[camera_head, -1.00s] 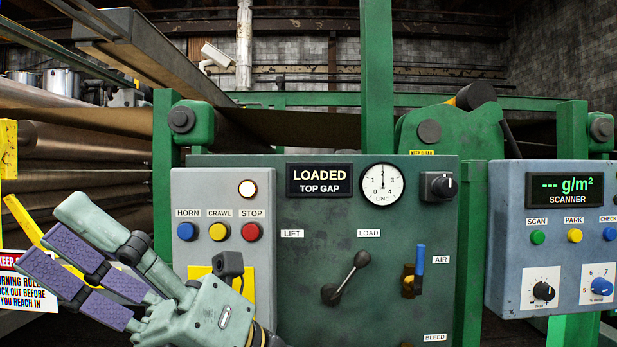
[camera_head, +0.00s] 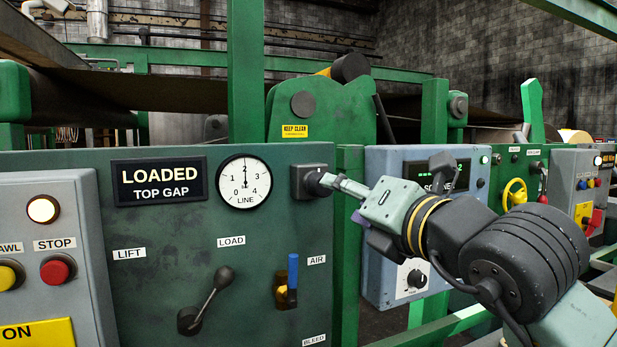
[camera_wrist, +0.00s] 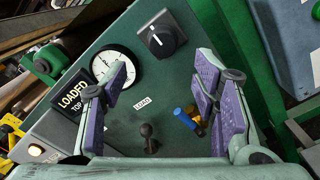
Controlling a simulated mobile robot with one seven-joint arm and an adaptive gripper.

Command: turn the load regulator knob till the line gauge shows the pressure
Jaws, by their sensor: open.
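The load regulator knob (camera_head: 314,182) is black on a dark square plate at the green panel's upper right. In the wrist view the knob (camera_wrist: 162,40) shows whole, with a white pointer mark, above the gap between the finger pads. My gripper (camera_head: 338,184) is open with its fingertips close to the knob; I cannot tell whether they touch. Its purple pads stand wide apart with nothing between them in the wrist view (camera_wrist: 158,82). The round white line gauge (camera_head: 261,187) has its needle pointing straight up at 2. It also shows in the wrist view (camera_wrist: 101,66).
A sign (camera_head: 160,182) reads LOADED, TOP GAP. Below are a black lever (camera_head: 207,300) under LOAD and a blue-handled AIR valve (camera_head: 292,270). The grey scanner box (camera_head: 385,160) stands behind my wrist at the right. A box with STOP (camera_head: 58,269) is at the left.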

